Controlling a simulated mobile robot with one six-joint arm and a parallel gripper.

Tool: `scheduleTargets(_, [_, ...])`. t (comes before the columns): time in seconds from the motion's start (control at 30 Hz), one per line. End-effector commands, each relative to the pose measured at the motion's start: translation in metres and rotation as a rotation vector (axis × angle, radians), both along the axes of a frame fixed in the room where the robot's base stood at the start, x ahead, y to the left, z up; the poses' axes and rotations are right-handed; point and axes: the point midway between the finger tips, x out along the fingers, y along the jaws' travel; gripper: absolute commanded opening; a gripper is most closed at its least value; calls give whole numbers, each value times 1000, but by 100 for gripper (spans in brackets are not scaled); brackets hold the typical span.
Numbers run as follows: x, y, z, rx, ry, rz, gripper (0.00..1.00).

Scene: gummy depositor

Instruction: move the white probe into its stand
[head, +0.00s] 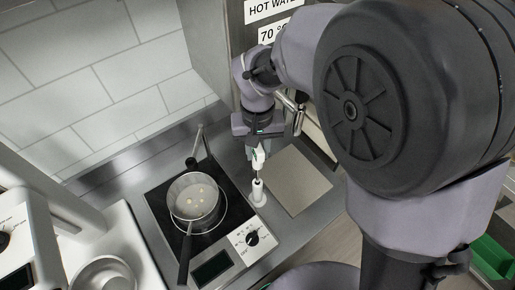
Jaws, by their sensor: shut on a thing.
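My gripper (259,146) is in the middle of the head view, pointing down. It is shut on the white probe (259,159), which hangs roughly upright below it. A small green mark shows near the probe's top. The white stand (258,193) is a short upright post on a round base, directly below the probe in the picture. The probe's thin lower end reaches down to the stand's top; I cannot tell whether its tip is inside or just above the opening.
A hot plate (157,200) with a pot (187,207) of liquid stands left of the stand; the pot's handle points to the front. A flat grey board (297,181) lies to the right. A hot water unit (236,22) stands behind. My arm covers the right side.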

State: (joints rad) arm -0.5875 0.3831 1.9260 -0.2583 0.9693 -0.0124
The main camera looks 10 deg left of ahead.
Motion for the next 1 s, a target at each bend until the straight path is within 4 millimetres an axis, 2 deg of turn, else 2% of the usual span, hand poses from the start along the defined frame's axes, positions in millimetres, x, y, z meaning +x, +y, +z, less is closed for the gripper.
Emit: scheduleTargets(1.0, [0, 0, -37, 0, 1, 0, 0])
